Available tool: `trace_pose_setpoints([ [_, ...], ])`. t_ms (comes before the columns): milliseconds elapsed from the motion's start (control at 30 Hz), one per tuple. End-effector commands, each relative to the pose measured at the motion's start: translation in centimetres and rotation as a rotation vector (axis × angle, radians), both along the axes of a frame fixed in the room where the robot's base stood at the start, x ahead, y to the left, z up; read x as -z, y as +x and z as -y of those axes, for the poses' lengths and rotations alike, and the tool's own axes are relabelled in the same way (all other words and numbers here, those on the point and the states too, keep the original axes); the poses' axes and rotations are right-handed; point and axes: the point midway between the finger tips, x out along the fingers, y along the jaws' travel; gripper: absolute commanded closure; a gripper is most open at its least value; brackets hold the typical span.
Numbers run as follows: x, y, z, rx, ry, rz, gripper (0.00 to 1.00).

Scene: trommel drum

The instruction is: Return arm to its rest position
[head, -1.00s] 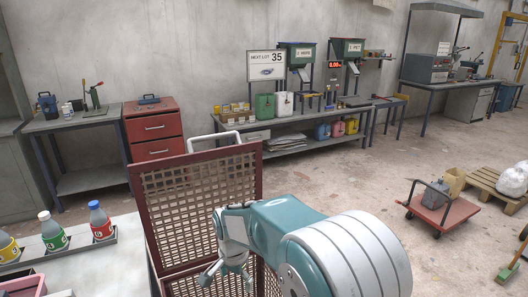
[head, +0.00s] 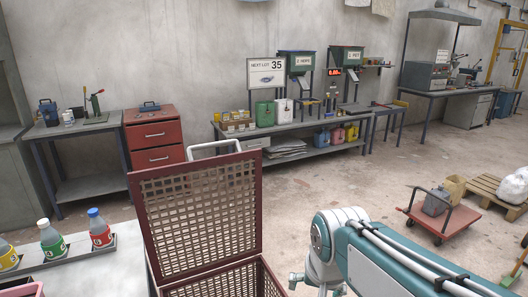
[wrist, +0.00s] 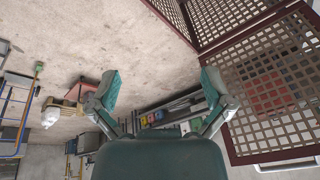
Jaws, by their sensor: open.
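My gripper (wrist: 160,88) is open and empty in the wrist view, its two green-padded fingers spread wide with nothing between them. In the head view my teal and white arm comes in from the lower right, and its wrist end hangs just right of the red mesh cage (head: 261,205). Only part of the gripper shows there, at the bottom edge. The cage's mesh panel stands upright. In the wrist view the cage (wrist: 228,147) is on the right, apart from the fingers.
A bench with several bottles (head: 101,228) is at lower left. A red drawer cabinet (head: 153,138) and a long workbench (head: 330,133) line the back wall. A red trolley (head: 439,213) and a pallet (head: 491,188) stand at right.

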Motion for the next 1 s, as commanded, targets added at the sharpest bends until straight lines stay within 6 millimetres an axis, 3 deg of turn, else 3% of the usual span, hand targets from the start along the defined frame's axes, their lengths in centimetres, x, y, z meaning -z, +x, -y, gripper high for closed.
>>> trace_pose_setpoints([
  [300,-1.3,-6.9,4.5,-0.125,-0.077,0.138,0.00],
  [500,-0.9,-9.9,5.8,-0.185,-0.128,0.191,0.00],
  [1000,-0.8,-10.5,6.1,-0.202,-0.141,0.201,0.00],
])
